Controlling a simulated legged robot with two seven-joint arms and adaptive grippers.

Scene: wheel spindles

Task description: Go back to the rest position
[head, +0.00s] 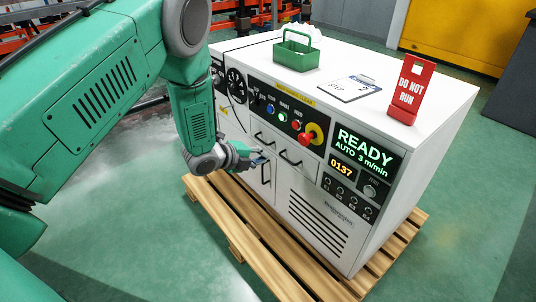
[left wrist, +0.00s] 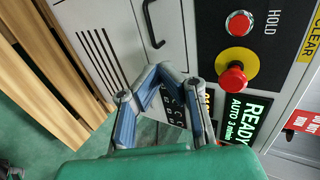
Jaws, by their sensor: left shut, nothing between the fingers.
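My left arm comes in from the left in the head view, and my left gripper (head: 260,161) is in front of the white machine cabinet (head: 440,125), by its drawer and door handles. In the left wrist view my left gripper (left wrist: 161,70) is shut, with its fingertips together and nothing held. The cabinet front is behind it, with the red knob on a yellow base (left wrist: 232,78) close to the right. I cannot tell the exact gap between gripper and cabinet. My right gripper is not in view.
The cabinet stands on a wooden pallet (head: 247,243). On its top are a green caddy (head: 296,53), a clipboard (head: 346,88) and a red "DO NOT RUN" sign (head: 411,90). The lit display (head: 362,151) reads READY. Green floor (head: 150,240) is open left of the pallet.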

